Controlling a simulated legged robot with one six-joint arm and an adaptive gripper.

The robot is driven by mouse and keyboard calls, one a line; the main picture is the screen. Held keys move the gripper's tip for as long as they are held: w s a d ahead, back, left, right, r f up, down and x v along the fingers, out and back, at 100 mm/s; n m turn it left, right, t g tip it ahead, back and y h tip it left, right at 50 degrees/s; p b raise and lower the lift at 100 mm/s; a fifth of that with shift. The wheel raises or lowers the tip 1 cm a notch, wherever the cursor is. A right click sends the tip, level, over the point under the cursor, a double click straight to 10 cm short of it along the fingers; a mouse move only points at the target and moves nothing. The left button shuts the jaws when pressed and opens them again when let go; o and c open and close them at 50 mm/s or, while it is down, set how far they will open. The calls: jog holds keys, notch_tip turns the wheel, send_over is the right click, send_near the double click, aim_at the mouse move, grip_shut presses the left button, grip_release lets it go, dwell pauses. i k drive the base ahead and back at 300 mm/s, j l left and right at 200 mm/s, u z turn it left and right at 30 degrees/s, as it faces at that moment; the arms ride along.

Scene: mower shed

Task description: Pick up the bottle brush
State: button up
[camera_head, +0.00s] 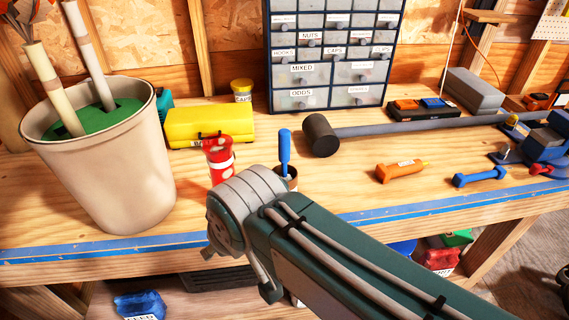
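I cannot pick out the bottle brush for certain. A slim blue upright handle (285,147) stands on the bench just behind my arm, its lower end in or behind a small dark cup (292,173). It may be the brush, but no bristles show. My arm reaches in from the lower right and covers the front of the cup. My gripper is not in view.
A red canister (218,152) stands left of the handle, close to my arm's joint. A yellow case (208,126) and a large beige bucket (112,165) are farther left. A mallet (321,134) lies to the right. Small tools and drawers (334,50) flank the bench.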

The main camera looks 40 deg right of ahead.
aim_at(283, 134)
jog(key=i+z, duration=0.1)
jog(key=z, duration=1)
